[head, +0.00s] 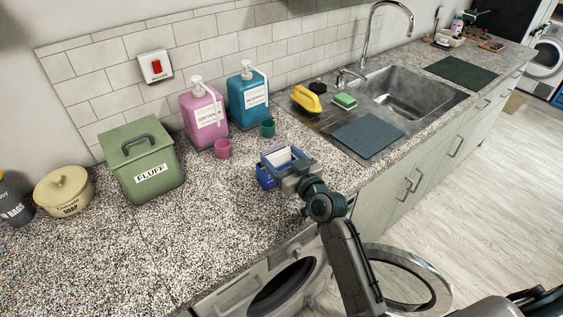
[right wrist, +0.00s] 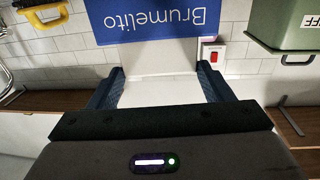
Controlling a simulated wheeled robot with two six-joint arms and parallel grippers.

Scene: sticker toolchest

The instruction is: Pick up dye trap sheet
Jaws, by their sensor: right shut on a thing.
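My right gripper (head: 284,163) is shut on a white sheet, the dye trap sheet (right wrist: 158,92), at a blue box (head: 266,178) on the counter. In the right wrist view, which is upside down, the sheet spans the space between the two fingers (right wrist: 160,90). The blue box (right wrist: 155,20), with "Brumelito" on its front, lies at the top of that view. I cannot tell how far the sheet is out of the box. My left gripper is not in view.
A pink bottle (head: 203,115), a teal bottle (head: 248,95) and a green FLUFF bin (head: 145,160) stand behind and left. The sink (head: 405,95) is to the right. An open washer door (head: 405,280) is below the counter. The front left counter is clear.

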